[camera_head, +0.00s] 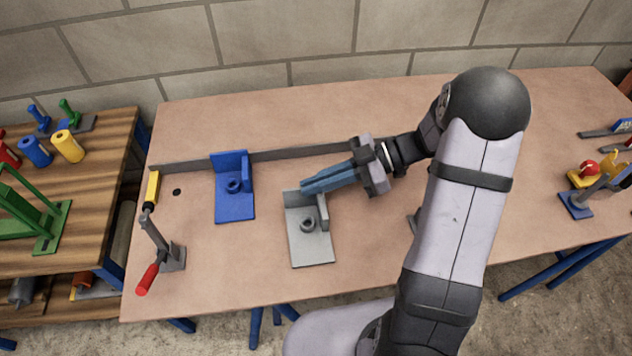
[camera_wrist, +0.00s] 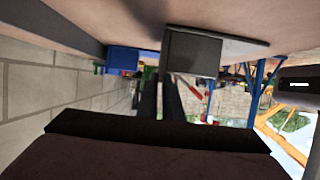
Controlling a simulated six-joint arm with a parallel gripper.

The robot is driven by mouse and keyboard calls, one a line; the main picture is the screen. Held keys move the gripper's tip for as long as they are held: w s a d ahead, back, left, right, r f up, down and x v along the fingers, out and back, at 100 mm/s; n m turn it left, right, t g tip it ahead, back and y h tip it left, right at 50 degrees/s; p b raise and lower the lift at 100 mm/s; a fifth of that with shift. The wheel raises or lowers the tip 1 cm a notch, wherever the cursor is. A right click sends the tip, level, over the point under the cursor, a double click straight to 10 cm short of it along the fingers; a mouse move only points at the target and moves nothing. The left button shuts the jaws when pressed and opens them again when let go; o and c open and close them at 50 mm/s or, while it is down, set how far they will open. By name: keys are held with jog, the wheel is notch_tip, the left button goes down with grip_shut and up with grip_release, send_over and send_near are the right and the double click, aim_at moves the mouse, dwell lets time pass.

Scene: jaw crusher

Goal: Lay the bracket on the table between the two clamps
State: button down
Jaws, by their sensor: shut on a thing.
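The grey bracket (camera_head: 311,246), with a flat base, an upright plate and a round boss, is near the middle of the table (camera_head: 260,290). My gripper (camera_head: 306,187) reaches in from the right and is shut on its upright plate. In the wrist view the grey bracket (camera_wrist: 192,52) is at the fingertips. The bracket is level, on or just above the table; I cannot tell which. One clamp (camera_head: 160,245) with a red handle stands at the table's left. Another clamp (camera_head: 413,222) is mostly hidden behind my arm.
A similar blue bracket (camera_head: 235,200) stands to the left, against a long grey rail (camera_head: 290,154) along the back. A wooden side bench with coloured parts is left; more tools lie far right. The front middle is clear.

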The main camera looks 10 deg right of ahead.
jog(key=c, duration=1.9)
grip_release()
jog(key=shift+f, duration=0.1)
jog(key=shift+r, duration=0.25)
jog(key=shift+b+v, duration=0.45)
jog(key=shift+v, duration=3.3)
jog(key=shift+f, duration=0.1)
jog(key=s+r+m+h+p, duration=0.2)
jog(key=s+m+h+p, duration=0.2)
jog(key=m+p, duration=0.1)
jog(key=s+r+m+h+p, duration=0.2)
jog(key=s+m+h+p, duration=0.2)
jog(key=m, duration=0.3)
jog(key=s+r+m+h+p, duration=0.3)
jog(key=s+m+h+p, duration=0.2)
jog(key=m+p, duration=0.1)
jog(key=shift+d+r+p, duration=0.15)
jog(key=shift+p, duration=0.4)
